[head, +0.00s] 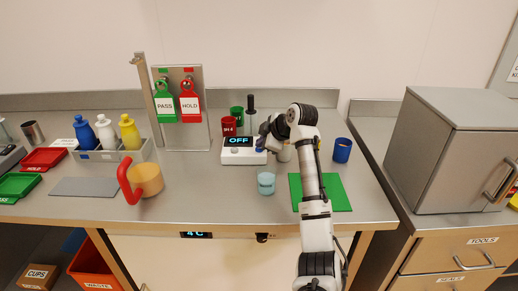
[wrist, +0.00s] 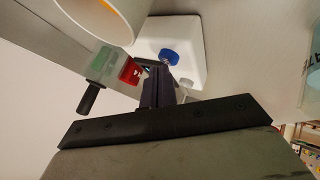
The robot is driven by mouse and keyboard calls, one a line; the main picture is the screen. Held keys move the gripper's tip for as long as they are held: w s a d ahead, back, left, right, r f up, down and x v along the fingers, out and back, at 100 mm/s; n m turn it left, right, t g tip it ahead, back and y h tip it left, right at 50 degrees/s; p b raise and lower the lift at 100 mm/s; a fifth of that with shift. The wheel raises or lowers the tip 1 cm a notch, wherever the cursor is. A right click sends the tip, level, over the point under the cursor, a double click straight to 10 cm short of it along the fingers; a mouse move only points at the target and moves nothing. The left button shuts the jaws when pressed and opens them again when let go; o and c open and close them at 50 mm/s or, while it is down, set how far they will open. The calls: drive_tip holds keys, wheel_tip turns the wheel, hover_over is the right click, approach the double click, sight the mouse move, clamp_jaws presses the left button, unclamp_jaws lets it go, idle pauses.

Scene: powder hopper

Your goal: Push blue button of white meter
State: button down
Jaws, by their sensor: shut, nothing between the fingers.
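The white meter (head: 236,157) stands on the steel bench in the head view, its dark display reading OFF. Its blue button (head: 260,149) is at the right part of the meter, partly screened by my gripper. In the wrist view the white meter (wrist: 192,36) lies beyond the fingers, with the round blue button (wrist: 169,57) on its face. My gripper (wrist: 155,72) is shut and empty, its fingertips close to the button in that picture. I cannot tell whether they touch it. In the head view my gripper (head: 264,140) is above the meter's right end.
A light blue cup (head: 266,185) is in front. A white cylinder (wrist: 118,22) with orange inside is near my fingers. A green mat (head: 335,196) and blue cup (head: 342,151) are at the right.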

drive_tip(key=shift+f, duration=0.3)
drive_tip(key=shift+r, duration=0.1)
drive_tip(key=shift+r+p, duration=0.3)
drive_tip(key=shift+r, duration=0.05)
drive_tip(key=shift+r+p, duration=2.05)
drive_tip(key=shift+r, duration=0.95)
